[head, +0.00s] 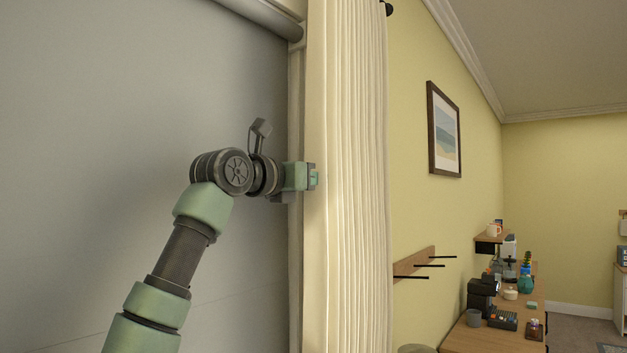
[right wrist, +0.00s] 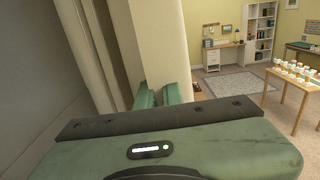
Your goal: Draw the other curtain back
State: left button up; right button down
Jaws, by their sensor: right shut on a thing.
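A cream curtain (head: 358,150) hangs upright in narrow gathered folds beside a grey panel. It also shows in the right wrist view (right wrist: 157,45). My right gripper (head: 314,178) is at the curtain's left edge, about halfway up the head view. It is shut on that edge; in the right wrist view the green fingers (right wrist: 160,95) sit on either side of the cloth. The bottom of the curtain is out of view. My left gripper is in neither view.
A grey flat panel (head: 120,90) fills the left, with a roller tube (head: 262,14) above. Right of the curtain are a peg rack (head: 415,263), a framed picture (head: 443,130) and a cluttered counter (head: 470,338). The right wrist view shows a table (right wrist: 290,92) and open floor.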

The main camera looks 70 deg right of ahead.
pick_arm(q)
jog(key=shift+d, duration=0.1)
pick_arm(e)
jog(key=shift+f, duration=0.1)
jog(key=c, duration=1.6)
grip_release()
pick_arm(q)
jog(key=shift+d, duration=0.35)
pick_arm(e)
jog(key=shift+o, duration=0.2)
jog(key=shift+d, duration=0.15)
